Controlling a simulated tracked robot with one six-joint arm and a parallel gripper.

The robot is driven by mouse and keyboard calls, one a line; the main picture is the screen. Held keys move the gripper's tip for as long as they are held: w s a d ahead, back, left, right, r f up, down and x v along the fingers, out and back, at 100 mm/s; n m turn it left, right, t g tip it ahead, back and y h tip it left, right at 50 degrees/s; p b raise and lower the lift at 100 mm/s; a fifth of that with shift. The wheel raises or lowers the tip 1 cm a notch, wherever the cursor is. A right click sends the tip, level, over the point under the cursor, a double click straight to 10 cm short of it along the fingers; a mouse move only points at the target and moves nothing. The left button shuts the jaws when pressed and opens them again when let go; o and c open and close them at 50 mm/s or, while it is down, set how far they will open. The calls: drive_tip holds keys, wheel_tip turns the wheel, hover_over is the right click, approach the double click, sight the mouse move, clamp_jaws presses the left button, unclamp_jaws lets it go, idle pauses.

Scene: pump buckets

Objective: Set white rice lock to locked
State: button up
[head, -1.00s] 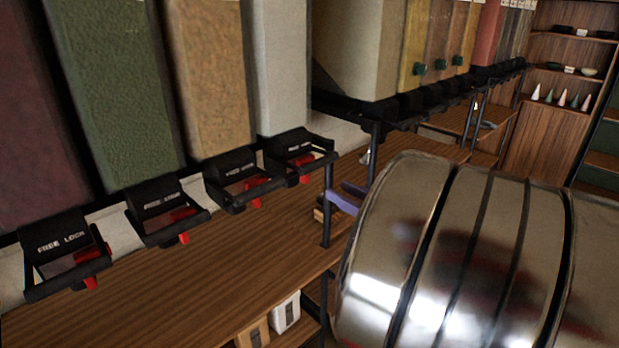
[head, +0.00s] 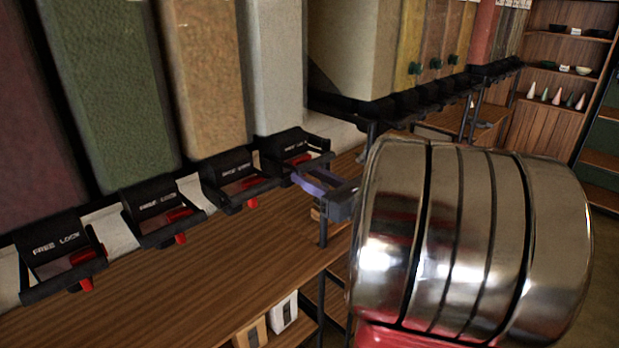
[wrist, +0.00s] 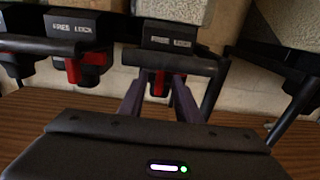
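The white rice dispenser (head: 276,70) is the pale column right of the tan one in the head view. Its black lock housing (head: 285,144) carries white lettering and a red lever (head: 302,158). In the wrist view the housing (wrist: 170,38) is near the top centre, and the red lever (wrist: 157,84) hangs below the black frame. My gripper (head: 308,179) has purple fingers and is at the front of this lock. In the wrist view its fingers (wrist: 160,92) are open, one on each side of the lever. I cannot tell whether either finger touches it.
Similar locks with red levers sit to the left, the nearest under the tan dispenser (head: 234,178); it also shows in the wrist view (wrist: 90,58). A wooden counter (head: 190,280) runs below. A black post stands under the lock. Another row of black dispensers (head: 410,100) is behind.

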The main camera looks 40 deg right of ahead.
clamp_jaws()
idle(0.4)
idle(0.4)
